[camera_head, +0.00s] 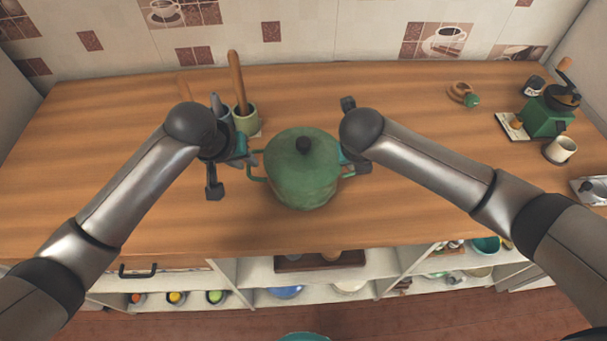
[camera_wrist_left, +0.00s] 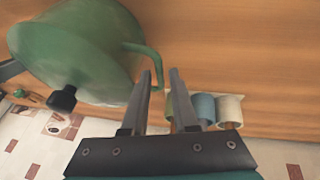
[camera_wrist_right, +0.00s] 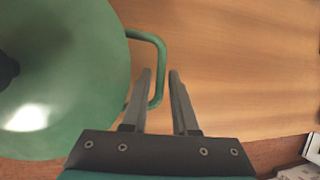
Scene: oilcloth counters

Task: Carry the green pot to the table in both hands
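The green pot (camera_head: 303,178) stands upright on the wooden counter (camera_head: 420,215), with its lid and dark knob on top. It also shows in the left wrist view (camera_wrist_left: 75,40) and the right wrist view (camera_wrist_right: 70,75). My left gripper (camera_head: 246,158) is at the pot's left handle (camera_wrist_left: 137,47). In the left wrist view its fingers (camera_wrist_left: 160,75) are apart, with the handle's bar between their tips. My right gripper (camera_head: 349,157) is at the right handle (camera_wrist_right: 159,60). Its fingers (camera_wrist_right: 160,75) are also apart, with that handle between them. The right fingertips are partly hidden in the head view.
A green utensil holder (camera_head: 246,121) stands close behind my left gripper. Shelves with bowls lie below the counter's front edge. The counter front is clear.

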